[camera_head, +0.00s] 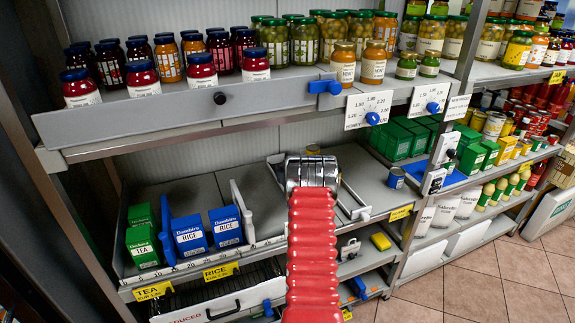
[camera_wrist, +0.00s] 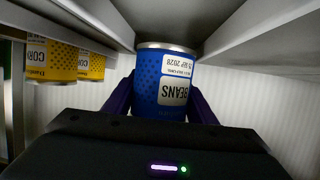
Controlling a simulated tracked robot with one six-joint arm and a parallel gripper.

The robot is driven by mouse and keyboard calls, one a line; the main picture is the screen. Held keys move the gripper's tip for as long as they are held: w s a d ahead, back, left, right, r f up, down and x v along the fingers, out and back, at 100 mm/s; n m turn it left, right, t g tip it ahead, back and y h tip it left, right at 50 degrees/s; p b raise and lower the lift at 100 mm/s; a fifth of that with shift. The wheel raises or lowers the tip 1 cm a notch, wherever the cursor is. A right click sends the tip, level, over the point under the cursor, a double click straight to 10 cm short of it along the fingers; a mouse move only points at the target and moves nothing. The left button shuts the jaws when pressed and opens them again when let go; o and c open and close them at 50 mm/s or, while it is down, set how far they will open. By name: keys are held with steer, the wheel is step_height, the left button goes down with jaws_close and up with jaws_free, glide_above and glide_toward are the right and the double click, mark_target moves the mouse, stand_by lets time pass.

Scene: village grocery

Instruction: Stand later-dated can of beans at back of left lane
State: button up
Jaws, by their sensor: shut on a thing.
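In the wrist view, a blue can labelled BEANS (camera_wrist: 172,75) sits between the two purple fingers of my gripper (camera_wrist: 160,100), which is shut on it. Its label and date, which ends in SEP 2028, read upside down. In the head view my own arm hides the gripper and the held can over the middle shelf (camera_head: 190,192). A white divider (camera_head: 243,212) stands left of my arm. I cannot tell whether the held can touches the shelf.
Yellow corn cans (camera_wrist: 50,60) are at the left in the wrist view, beside a pale wall or divider. Blue rice packs (camera_head: 190,235) and green tea packs (camera_head: 142,243) stand left of my arm. The upper shelf (camera_head: 220,105) with jars overhangs the space.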

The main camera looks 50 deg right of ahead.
steer(key=shift+f, duration=0.35)
steer(key=shift+f, duration=0.4)
stand_by(0.4)
steer(key=o, duration=1.3)
steer(key=shift+f, duration=0.1)
steer(key=shift+s, duration=0.15)
steer(key=shift+v, duration=6.8)
